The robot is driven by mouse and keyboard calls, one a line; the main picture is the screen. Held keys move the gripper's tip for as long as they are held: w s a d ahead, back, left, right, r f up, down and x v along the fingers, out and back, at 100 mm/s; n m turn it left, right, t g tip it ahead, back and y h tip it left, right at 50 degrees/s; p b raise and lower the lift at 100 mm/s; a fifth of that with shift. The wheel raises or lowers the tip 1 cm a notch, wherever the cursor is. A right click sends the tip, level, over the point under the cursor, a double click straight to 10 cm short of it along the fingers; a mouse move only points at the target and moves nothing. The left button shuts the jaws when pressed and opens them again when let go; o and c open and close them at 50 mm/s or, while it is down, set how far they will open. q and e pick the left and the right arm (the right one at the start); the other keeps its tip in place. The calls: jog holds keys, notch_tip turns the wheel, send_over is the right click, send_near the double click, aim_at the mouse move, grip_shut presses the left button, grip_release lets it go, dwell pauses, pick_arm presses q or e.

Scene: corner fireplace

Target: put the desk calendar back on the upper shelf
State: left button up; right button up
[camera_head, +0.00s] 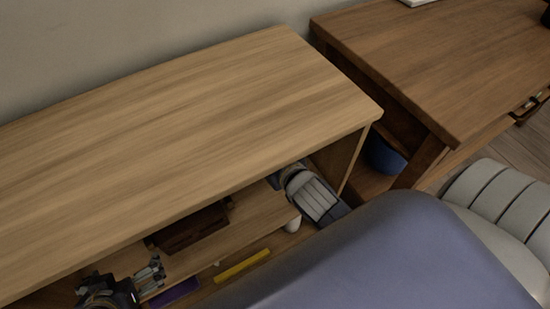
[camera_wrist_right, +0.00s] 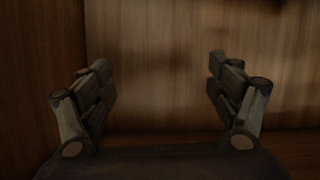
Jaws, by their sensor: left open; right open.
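In the head view, a dark brown wooden object (camera_head: 188,229) sits on the upper shelf (camera_head: 258,212) under the light wood top. I cannot tell whether it is the desk calendar; nothing else in view is clearly one. My left gripper (camera_head: 152,277) is at the lower left, by the shelf's front, open, with nothing seen between its fingers. My right arm reaches into the shelf's right end, and its gripper is hidden there in the head view. In the right wrist view, my right gripper (camera_wrist_right: 158,78) is open and empty, facing plain wood panels.
A yellow bar (camera_head: 242,266) and a purple item (camera_head: 174,292) lie below the upper shelf. A small white object (camera_head: 293,224) is near my right arm. The bookcase top (camera_head: 190,120) is bare. A brown desk (camera_head: 440,70) stands at right, with a blue container (camera_head: 386,157) under it.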

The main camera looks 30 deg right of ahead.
jog(key=s+a+f+g, duration=0.1)
jog(key=s+f+g, duration=0.1)
jog(key=s, duration=0.4)
jog(key=s+a+f+n+g+y, duration=0.1)
jog(key=s+f+g, duration=0.2)
jog(key=s, duration=0.3)
jog(key=shift+s+a+f+g, duration=0.2)
jog(key=shift+a+g, duration=0.2)
jog(key=shift+g, duration=0.3)
